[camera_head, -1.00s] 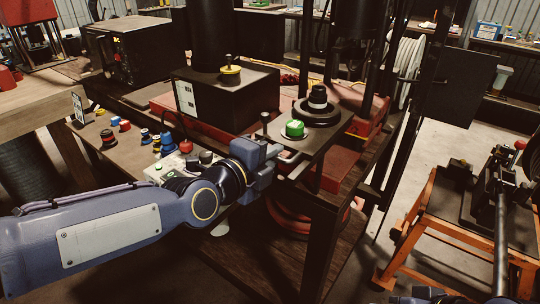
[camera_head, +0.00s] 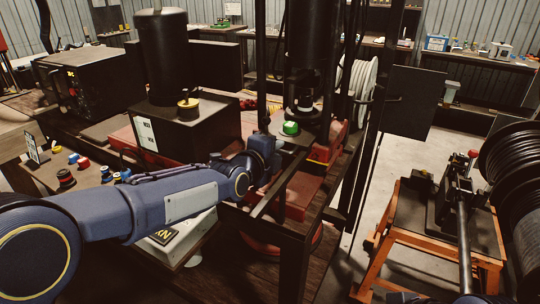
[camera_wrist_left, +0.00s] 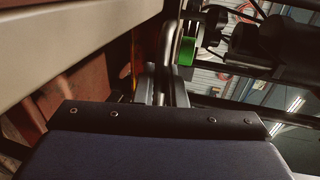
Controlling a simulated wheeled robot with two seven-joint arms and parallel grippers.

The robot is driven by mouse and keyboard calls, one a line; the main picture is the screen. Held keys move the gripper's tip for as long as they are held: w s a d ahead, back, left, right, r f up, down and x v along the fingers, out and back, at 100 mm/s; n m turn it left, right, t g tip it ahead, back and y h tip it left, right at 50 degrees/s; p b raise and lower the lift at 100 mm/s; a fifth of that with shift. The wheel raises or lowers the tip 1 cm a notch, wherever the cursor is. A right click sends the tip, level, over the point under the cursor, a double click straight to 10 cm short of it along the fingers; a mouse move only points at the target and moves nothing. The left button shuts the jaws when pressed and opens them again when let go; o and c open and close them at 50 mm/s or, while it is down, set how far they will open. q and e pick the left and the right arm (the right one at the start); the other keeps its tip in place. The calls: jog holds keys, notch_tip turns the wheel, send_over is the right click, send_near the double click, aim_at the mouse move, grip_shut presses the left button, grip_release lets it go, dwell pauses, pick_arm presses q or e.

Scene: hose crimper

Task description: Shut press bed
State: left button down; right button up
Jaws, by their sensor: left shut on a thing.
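The press bed (camera_head: 284,143) is a dark plate on the red press base. It carries a green-capped part (camera_head: 290,128) and a dark round die with a light band (camera_head: 305,104). The die now sits below the black press head (camera_head: 308,60). My left gripper (camera_head: 270,155) is at the bed's front edge, shut on its handle; its fingers are partly hidden in the head view. In the left wrist view the bent metal handle (camera_wrist_left: 171,42) lies at the fingers (camera_wrist_left: 163,88), with the green part (camera_wrist_left: 187,50) just beyond. My right gripper does not show.
Coloured fittings (camera_head: 75,160) lie on the left bench. An orange stand (camera_head: 440,240) with a lever device is at right, with clear floor between.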

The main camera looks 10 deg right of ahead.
pick_arm(q)
jog(key=shift+w+r, duration=0.1)
jog(key=shift+w, duration=0.05)
jog(key=c, duration=1.9)
grip_release()
jog(key=shift+c, duration=0.2)
jog(key=o, duration=0.3)
jog(key=shift+w+d, duration=0.2)
jog(key=shift+d, duration=0.05)
jog(key=shift+s, duration=0.1)
jog(key=shift+a, duration=0.15)
jog(key=b+v, duration=0.1)
jog(key=v, duration=0.6)
jog(key=shift+s, duration=0.3)
jog(key=shift+a, duration=0.2)
